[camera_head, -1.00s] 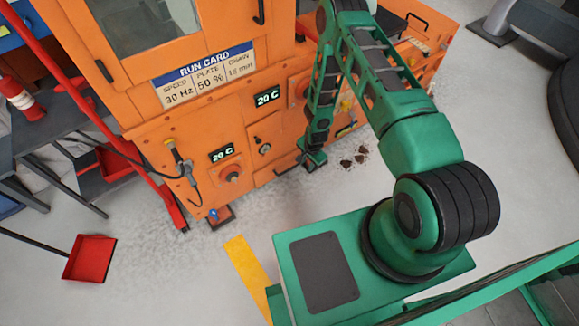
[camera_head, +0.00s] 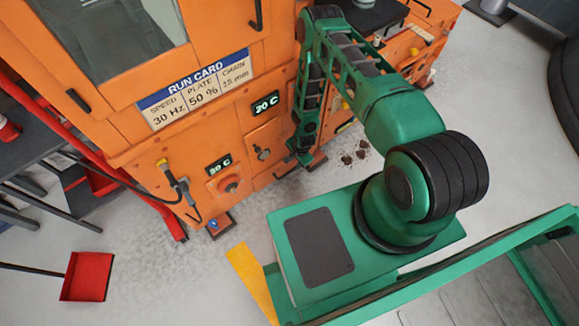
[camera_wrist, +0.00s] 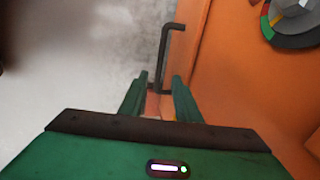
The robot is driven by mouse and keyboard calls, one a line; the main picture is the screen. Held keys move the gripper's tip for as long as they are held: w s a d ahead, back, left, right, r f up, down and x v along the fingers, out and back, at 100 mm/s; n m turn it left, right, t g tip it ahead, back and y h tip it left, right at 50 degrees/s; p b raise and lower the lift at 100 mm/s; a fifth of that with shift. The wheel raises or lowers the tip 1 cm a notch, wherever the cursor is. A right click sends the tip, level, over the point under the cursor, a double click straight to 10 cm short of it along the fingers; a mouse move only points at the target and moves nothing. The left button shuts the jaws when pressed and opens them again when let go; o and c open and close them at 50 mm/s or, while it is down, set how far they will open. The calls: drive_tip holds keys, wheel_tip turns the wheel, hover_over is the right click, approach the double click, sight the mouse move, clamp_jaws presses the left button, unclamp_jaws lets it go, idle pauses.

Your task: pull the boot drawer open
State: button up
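The boot drawer appears to be the low orange front (camera_head: 267,179) on the machine, beside my gripper (camera_head: 303,157) in the head view. A dark bar handle (camera_head: 288,170) shows there, partly hidden by the gripper. In the wrist view, a dark bent bar handle (camera_wrist: 166,52) stands out from an orange face (camera_wrist: 220,70). My gripper (camera_wrist: 160,78) is open there, its two green fingers apart. The handle's near end shows in the gap between the fingertips; I cannot tell whether they touch it. The drawer looks shut.
Dark crumbs (camera_head: 354,156) lie on the floor at right. A red dustpan (camera_head: 87,277) lies at front left.

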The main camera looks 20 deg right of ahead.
sight(291, 170)
drive_tip(key=f, duration=0.3)
drive_tip(key=w+f, duration=0.1)
drive_tip(key=f, duration=0.2)
drive_tip(key=a+f, duration=0.1)
drive_tip(key=f, duration=0.2)
drive_tip(key=shift+w+f, duration=0.4)
clamp_jaws()
